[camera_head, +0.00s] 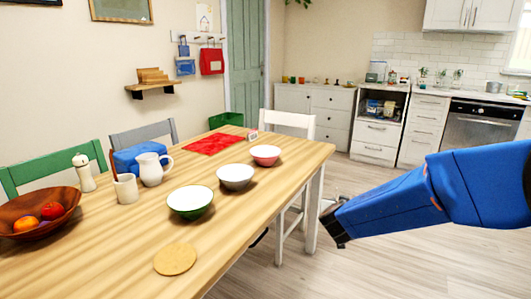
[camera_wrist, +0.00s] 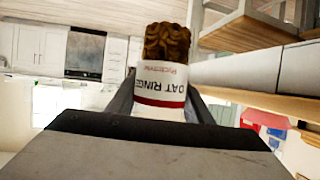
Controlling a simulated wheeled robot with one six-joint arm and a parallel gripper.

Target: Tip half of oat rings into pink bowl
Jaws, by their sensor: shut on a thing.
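The pink bowl (camera_head: 265,154) stands upright on the wooden table near its far right edge in the head view. Its inside is white, and no rings show in it. My gripper (camera_wrist: 160,98) is shut on the oat rings container (camera_wrist: 158,82) in the wrist view. The container has a white and red label that appears upside down, and brown rings show at its upper end in the picture. In the head view the dark end of my arm (camera_head: 335,226) is right of the table, apart from the bowl. The container cannot be made out there.
A white jug (camera_head: 151,170), a cup (camera_head: 126,190) and a fruit bowl (camera_head: 20,212) are at the left. A white chair (camera_head: 290,122) stands by the table. Floor is clear at right.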

